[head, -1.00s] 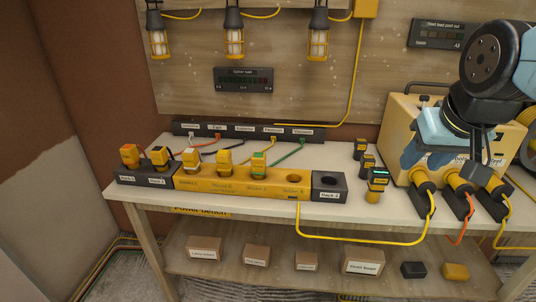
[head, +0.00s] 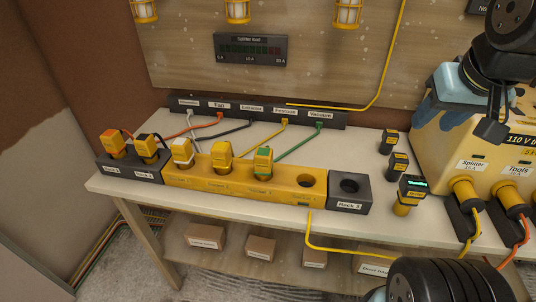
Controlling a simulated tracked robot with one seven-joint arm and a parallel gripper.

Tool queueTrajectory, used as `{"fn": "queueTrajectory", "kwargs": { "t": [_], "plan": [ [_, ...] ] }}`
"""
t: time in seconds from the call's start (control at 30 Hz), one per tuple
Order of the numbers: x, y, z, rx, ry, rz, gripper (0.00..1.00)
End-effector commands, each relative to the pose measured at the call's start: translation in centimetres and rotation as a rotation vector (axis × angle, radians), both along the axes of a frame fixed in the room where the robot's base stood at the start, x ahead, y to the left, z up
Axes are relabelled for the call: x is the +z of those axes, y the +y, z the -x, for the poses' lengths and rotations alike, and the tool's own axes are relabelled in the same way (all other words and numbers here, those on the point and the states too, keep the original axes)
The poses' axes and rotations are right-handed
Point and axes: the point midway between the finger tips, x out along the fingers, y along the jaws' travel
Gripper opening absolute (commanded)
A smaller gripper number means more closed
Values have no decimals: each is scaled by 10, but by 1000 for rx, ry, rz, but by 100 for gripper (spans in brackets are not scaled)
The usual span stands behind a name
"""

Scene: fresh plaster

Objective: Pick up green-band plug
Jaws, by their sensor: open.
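The green-band plug (head: 263,163) is yellow with a green band. It stands upright in the yellow splitter block (head: 230,186), third and rightmost of the plugs there. A green cable (head: 298,142) runs from it to the strip end labelled Vacuum. To its right the block has an empty round socket (head: 306,181). My gripper (head: 462,112) is at the upper right, in front of the yellow supply box, far to the right of the plug and apart from it. It is open, with nothing seen between its jaws. Part of it blends with my dark arm.
Two plugs stand in the left black block (head: 128,170); a white-band plug (head: 182,155) and another yellow plug (head: 222,156) neighbour the green one. An empty black block (head: 349,193), small dark units (head: 398,165) and a tester (head: 409,195) stand right. My arm link covers the lower right.

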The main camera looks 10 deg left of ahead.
Motion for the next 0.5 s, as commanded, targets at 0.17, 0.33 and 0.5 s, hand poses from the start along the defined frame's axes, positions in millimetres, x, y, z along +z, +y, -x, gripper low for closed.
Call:
{"fn": "queueTrajectory", "kwargs": {
  "t": [0.17, 0.33, 0.5],
  "plan": [
    [0, 0, -1, 0, 1, -1, 50],
    [1, 12, -13, 3, 32, -16, 66],
    [0, 45, -42, 6, 108, -47, 77]
  ]
}}
